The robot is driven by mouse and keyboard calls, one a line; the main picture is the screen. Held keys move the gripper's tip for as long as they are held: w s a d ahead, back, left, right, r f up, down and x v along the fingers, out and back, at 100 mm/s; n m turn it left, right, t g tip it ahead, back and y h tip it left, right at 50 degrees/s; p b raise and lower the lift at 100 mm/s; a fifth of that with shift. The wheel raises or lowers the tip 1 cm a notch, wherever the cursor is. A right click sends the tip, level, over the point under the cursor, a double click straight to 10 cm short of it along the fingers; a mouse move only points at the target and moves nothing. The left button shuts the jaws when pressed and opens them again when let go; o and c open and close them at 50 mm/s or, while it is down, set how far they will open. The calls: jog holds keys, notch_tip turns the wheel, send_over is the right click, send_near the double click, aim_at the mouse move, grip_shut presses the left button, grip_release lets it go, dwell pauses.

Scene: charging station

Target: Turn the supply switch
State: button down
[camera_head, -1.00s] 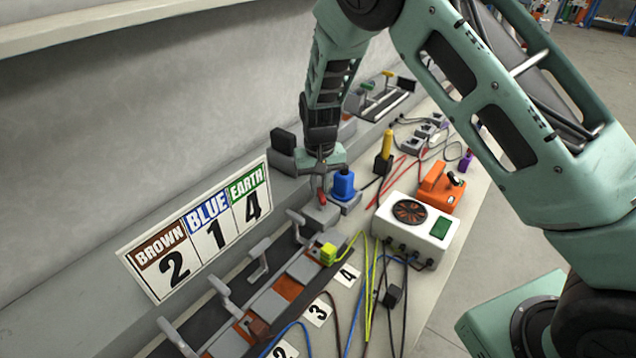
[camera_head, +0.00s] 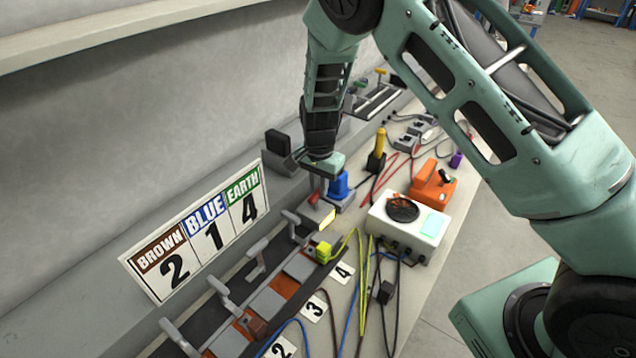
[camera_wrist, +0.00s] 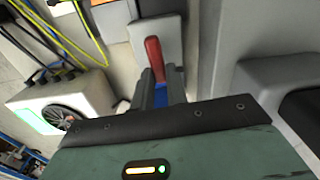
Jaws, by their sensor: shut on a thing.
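The supply switch is a grey box with a red handle (camera_head: 314,198) at the far end of the row of levers. A yellow panel (camera_head: 327,219) on its near end is lit. In the wrist view the red handle (camera_wrist: 153,58) stands between the tips of my gripper (camera_wrist: 160,88), on a pale grey base (camera_wrist: 145,30). My gripper (camera_head: 317,182) is shut on this handle, pointing down from above. The fingers and wrist hide part of the handle in the head view.
A white box with a fan (camera_head: 410,217) and a lit pale screen sits nearer, beside an orange unit (camera_head: 433,187). Several grey levers (camera_head: 255,265), cables and a number sign (camera_head: 200,230) lie around.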

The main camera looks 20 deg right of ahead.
jog(key=shift+m, duration=0.5)
jog(key=c, duration=1.4)
grip_release()
jog(key=shift+r, duration=0.15)
notch_tip(320, 180, up, 17)
jog(key=b, duration=0.2)
jog(key=shift+r, duration=0.1)
jog(key=s+a+r+n+y, duration=0.1)
jog(key=s+a+n, duration=0.35)
jog(key=s, duration=0.45)
jog(key=s+a+r+n, duration=0.1)
jog(key=s+a+n, duration=0.35)
jog(key=s, duration=0.45)
jog(key=s+d+n, duration=0.1)
jog(key=s+n, duration=0.9)
jog(key=s, duration=0.5)
jog(key=shift+s+d+f, duration=0.25)
jog(key=shift+d+f, duration=0.15)
